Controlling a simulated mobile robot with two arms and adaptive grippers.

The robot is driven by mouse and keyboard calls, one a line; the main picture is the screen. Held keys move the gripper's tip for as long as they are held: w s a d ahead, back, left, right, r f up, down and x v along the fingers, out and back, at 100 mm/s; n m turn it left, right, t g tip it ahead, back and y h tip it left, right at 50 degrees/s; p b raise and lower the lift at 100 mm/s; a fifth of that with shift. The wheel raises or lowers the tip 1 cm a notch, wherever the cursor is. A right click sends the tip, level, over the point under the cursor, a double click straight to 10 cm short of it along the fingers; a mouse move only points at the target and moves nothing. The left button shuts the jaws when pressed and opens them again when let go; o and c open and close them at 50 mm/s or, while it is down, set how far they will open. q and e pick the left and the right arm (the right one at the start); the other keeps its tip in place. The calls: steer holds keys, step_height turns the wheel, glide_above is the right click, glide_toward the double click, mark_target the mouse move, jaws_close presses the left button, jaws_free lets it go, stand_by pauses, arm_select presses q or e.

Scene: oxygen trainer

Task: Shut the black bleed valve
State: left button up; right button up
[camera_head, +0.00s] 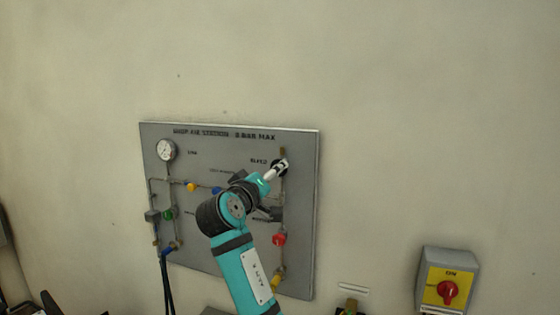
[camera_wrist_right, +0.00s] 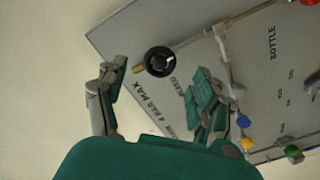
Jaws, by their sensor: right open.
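The black bleed valve is a round black knob (camera_wrist_right: 159,61) on the grey panel (camera_wrist_right: 125,30), next to a short brass stub. In the head view it sits at the panel's upper right by the BLEED label, mostly hidden by my gripper. My right gripper (camera_head: 281,168) reaches up to it from below. In the right wrist view my right gripper (camera_wrist_right: 160,78) is open, with one finger to each side of the knob and the knob slightly beyond the fingertips. No contact with the knob shows. My left gripper cannot be made out.
The panel also carries a gauge (camera_head: 166,150), a yellow knob (camera_head: 190,187), a blue knob (camera_head: 216,190), a green knob (camera_head: 168,214) and a red knob (camera_head: 279,239), with pipes. A red rotary switch (camera_head: 447,292) is on the wall at right. Wall above is clear.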

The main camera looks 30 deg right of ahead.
mark_target(280, 176)
steer(key=p+x, duration=0.2)
steer(key=x, duration=0.5)
steer(key=shift+f, duration=0.1)
steer(key=shift+a, duration=0.1)
